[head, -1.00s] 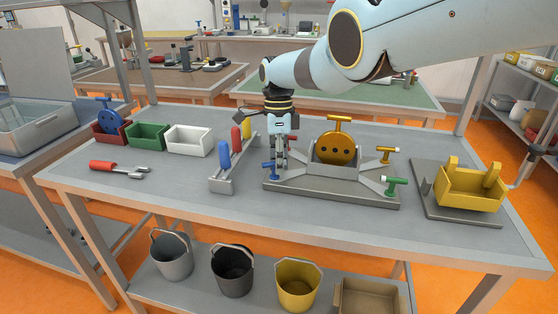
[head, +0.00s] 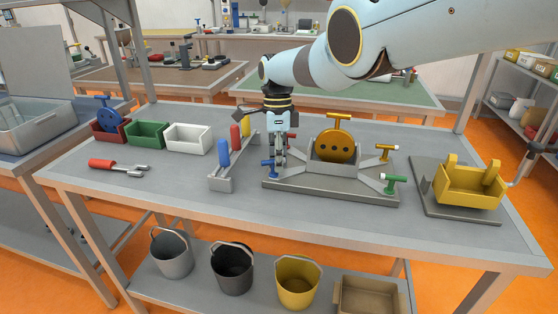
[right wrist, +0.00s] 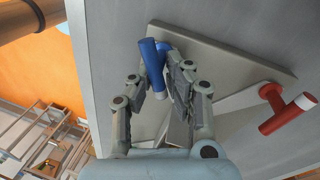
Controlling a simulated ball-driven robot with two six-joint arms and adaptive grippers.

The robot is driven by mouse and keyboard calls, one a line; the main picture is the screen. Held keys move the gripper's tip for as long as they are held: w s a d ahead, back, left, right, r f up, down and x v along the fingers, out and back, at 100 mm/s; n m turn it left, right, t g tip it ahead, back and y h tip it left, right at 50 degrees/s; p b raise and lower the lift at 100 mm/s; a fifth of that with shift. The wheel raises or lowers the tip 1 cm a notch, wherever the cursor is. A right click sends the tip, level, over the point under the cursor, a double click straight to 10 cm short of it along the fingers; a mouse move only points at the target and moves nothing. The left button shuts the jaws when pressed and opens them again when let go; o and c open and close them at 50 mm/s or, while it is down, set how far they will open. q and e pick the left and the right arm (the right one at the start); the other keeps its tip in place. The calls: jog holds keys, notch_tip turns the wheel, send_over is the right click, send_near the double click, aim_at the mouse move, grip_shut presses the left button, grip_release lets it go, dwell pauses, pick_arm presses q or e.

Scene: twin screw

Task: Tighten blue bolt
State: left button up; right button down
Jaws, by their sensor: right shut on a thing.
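The blue bolt (head: 269,169) stands at the near left corner of the grey fixture plate (head: 330,196). My right gripper (head: 278,164) comes down from above and is shut on the blue bolt. In the right wrist view the blue bolt (right wrist: 152,60) sits between the two fingertips, its cross handle tilted and partly covered by a finger. How deep the bolt sits in the plate cannot be told. My left gripper is not in view.
The fixture also holds a yellow disc (head: 336,145), a yellow bolt (head: 384,152) and a green bolt (head: 395,185). A red bolt (right wrist: 285,108) shows in the right wrist view. A screwdriver rack (head: 222,182) stands close left of my gripper. A yellow bin (head: 469,190) is at right.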

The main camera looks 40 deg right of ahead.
jog(key=shift+s+a+f, duration=0.35)
jog(key=shift+a, duration=0.05)
jog(key=c, duration=1.6)
grip_release()
jog(key=shift+c, duration=0.2)
jog(key=o, duration=0.3)
jog(key=shift+a+r, duration=0.1)
jog(key=shift+r, duration=0.05)
jog(key=shift+w+r, duration=0.1)
jog(key=shift+w, duration=0.05)
jog(key=shift+d, duration=0.2)
jog(key=shift+w+d+r, duration=0.1)
jog(key=shift+w+r, duration=0.1)
jog(key=shift+r, duration=0.25)
notch_tip(320, 180, up, 11)
jog(key=w, duration=0.1)
jog(key=shift+w+d, duration=0.35)
jog(key=shift+d, duration=0.1)
jog(key=shift+f, duration=0.1)
